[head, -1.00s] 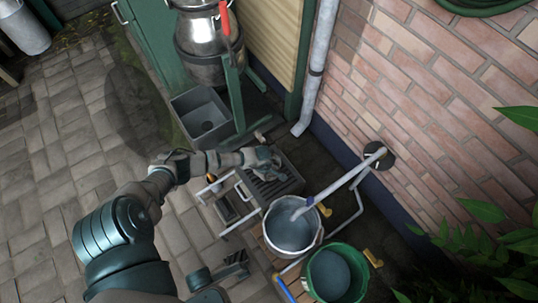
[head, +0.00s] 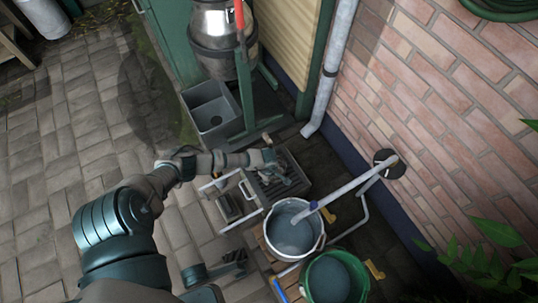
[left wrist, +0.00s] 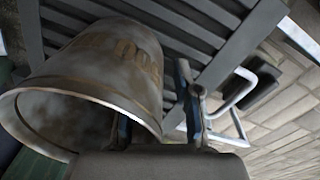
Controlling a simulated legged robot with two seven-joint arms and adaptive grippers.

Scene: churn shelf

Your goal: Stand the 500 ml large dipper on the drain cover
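In the left wrist view the large dipper (left wrist: 115,55) is a worn metal cup with upside-down lettering on its wall. Its open mouth faces the camera and its narrower base is towards the slatted drain cover (left wrist: 215,55). I cannot tell whether it touches the slats. My left gripper (left wrist: 155,105) straddles the dipper's rim, one finger over the mouth and one outside, with a gap beside the outer finger. In the head view my left gripper (head: 283,172) is over the drain cover (head: 270,188) and hides the dipper. What looks like my right gripper (head: 238,260) is low in the head view.
A white bucket (head: 270,240) under a pipe and a green bucket (head: 308,285) stand in front of the drain cover. A grey basin (head: 203,95) and a metal churn (head: 212,55) stand behind it. A brick wall (head: 440,110) bounds the right; open paving (head: 60,150) lies left.

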